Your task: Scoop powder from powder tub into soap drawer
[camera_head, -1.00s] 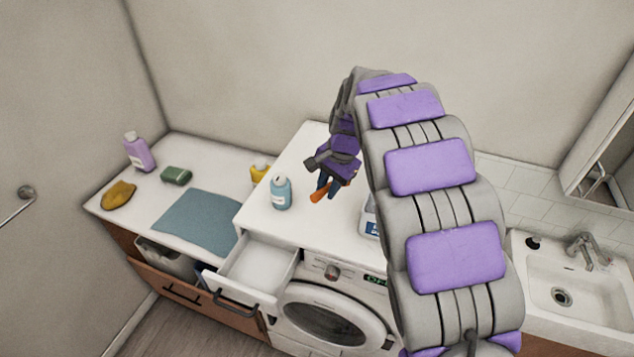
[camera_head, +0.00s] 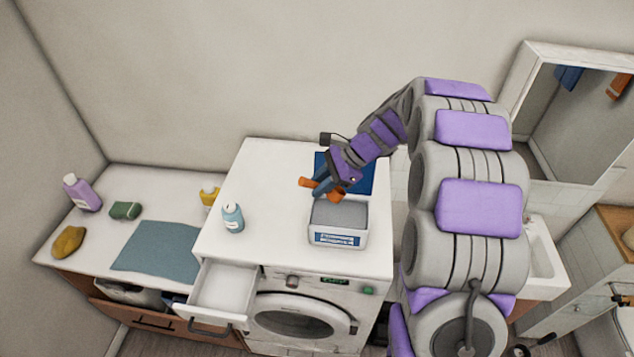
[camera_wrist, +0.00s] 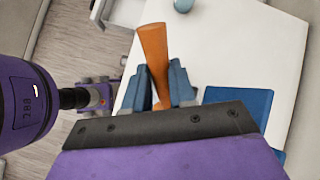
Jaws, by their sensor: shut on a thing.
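My gripper (camera_head: 322,187) is shut on an orange scoop (camera_head: 306,182), which points left in the head view. The scoop also shows between my blue fingers in the wrist view (camera_wrist: 152,52); its far end is hard to make out. The powder tub (camera_head: 338,239) is a white box with a blue label, and grey shows inside its open top. My gripper is above the tub's back left side. The white soap drawer (camera_head: 224,287) is pulled out at the washer's front left and looks empty.
The left counter holds a purple bottle (camera_head: 82,193), green sponge (camera_head: 125,210), yellow item (camera_head: 68,241), blue mat (camera_head: 157,251) and yellow bottle (camera_head: 209,196). A sink stands right.

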